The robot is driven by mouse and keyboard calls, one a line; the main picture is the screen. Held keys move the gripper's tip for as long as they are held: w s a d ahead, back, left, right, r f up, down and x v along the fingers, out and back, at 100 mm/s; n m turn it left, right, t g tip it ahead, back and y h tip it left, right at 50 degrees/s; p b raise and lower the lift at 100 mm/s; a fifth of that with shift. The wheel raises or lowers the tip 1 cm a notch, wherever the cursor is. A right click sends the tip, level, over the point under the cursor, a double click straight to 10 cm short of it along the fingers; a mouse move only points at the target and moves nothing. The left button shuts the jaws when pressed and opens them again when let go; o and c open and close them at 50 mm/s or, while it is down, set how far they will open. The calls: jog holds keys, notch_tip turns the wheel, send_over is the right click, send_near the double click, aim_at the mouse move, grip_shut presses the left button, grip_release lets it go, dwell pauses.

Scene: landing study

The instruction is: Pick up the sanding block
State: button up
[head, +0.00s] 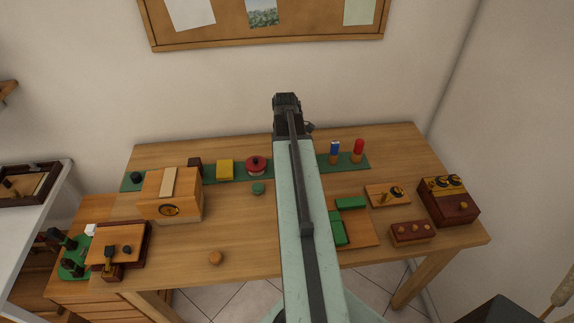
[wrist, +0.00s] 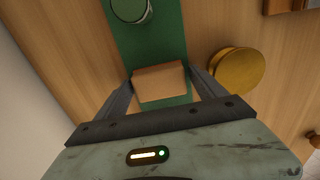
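In the wrist view a small tan-brown block (wrist: 160,82), which looks like the sanding block, lies on a green strip (wrist: 150,45). My gripper (wrist: 160,80) is open, with one finger on each side of the block. The fingertips appear close to its ends; I cannot tell whether they touch it or how high they are above it. In the head view my gripper (head: 288,103) shows at the far end of my raised arm, over the back of the table. The block is hidden behind my arm there.
On the wooden table (head: 240,225), a red round item (head: 256,164) and blue cylinder (head: 334,150) flank my arm. A wooden box (head: 170,195) stands left.

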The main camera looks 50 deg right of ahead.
jog(key=c, duration=1.1)
notch_tip(320, 180, up, 10)
jog(key=p, duration=1)
jog(key=shift+c, duration=0.2)
